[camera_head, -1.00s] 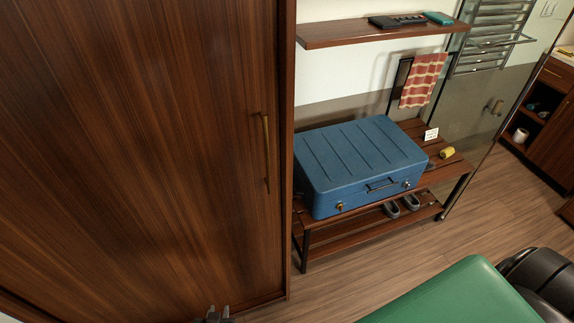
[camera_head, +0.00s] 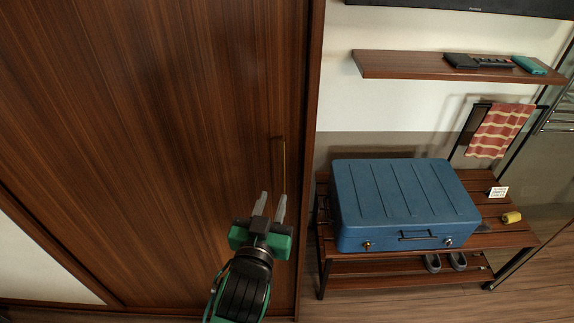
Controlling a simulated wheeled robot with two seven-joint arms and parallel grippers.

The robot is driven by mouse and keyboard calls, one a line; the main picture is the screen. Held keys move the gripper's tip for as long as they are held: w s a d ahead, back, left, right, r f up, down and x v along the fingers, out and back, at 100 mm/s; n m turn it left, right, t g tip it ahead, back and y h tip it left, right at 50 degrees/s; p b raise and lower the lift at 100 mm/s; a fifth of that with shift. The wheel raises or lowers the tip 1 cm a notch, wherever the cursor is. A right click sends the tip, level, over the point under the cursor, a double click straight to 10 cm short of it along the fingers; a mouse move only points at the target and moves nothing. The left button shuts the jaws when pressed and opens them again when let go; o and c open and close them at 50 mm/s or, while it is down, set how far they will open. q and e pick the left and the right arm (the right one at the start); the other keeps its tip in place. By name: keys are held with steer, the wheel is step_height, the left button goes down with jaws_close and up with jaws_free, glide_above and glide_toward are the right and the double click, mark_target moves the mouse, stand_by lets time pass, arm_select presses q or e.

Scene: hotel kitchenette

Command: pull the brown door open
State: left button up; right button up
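The brown wood-grain door (camera_head: 150,120) fills the left half of the head view and looks closed. Its thin vertical brass handle (camera_head: 283,160) is near the door's right edge. My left gripper (camera_head: 271,195) is in front of the door, just below the handle, with its fingers pointing up toward it. The two grey fingers are apart with nothing visible between them. The handle's lower end is partly hidden near the fingertips, and I cannot tell whether they touch it. My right gripper is not in view.
A blue suitcase (camera_head: 400,200) sits on a slatted wooden bench (camera_head: 500,238) right of the door. Shoes (camera_head: 445,262) stand on its lower shelf. A wall shelf (camera_head: 450,68) and a checked towel (camera_head: 501,130) are above. Floor is visible at lower right.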

mark_target(283, 170)
arm_select(q)
steer(key=p+x, duration=0.2)
steer(key=x, duration=0.7)
steer(key=shift+w+d+r, duration=0.1)
steer(key=shift+w, duration=0.1)
steer(key=shift+p+x, duration=0.35)
steer(key=shift+x, duration=0.45)
jaws_close()
